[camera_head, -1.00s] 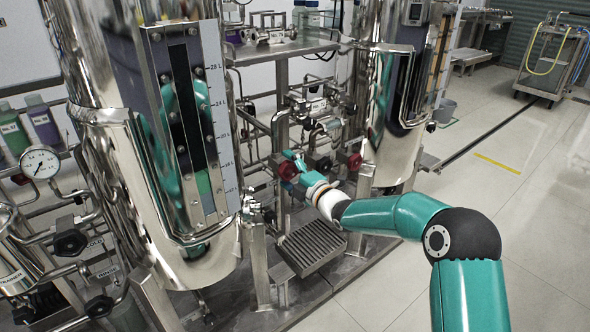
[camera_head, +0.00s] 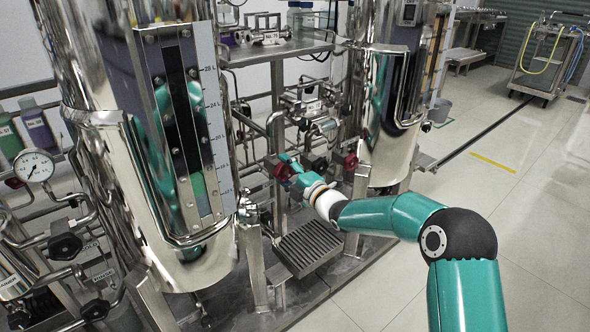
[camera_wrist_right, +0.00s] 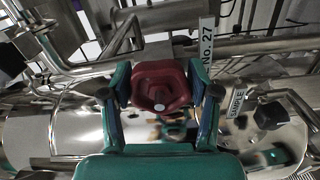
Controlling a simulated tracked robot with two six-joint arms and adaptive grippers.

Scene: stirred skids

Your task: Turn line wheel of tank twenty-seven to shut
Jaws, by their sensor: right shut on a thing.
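A dark red wheel (camera_wrist_right: 160,86) sits between the two fingers of my right gripper (camera_wrist_right: 161,95) in the right wrist view. A tag reading "No. 27" (camera_wrist_right: 207,42) stands just to the right of it. In the head view the right gripper (camera_head: 288,168) is at a red wheel (camera_head: 279,171) on the pipework between the two tanks, and is shut on it. The fingers partly cover the wheel there. My left gripper is not in view.
Another red wheel (camera_head: 350,162) and a black knob (camera_head: 319,164) are close to the right of my gripper. A polished tank (camera_head: 215,265) with a level scale stands to the left, another tank (camera_head: 385,165) to the right. A slotted grate (camera_head: 310,248) lies below.

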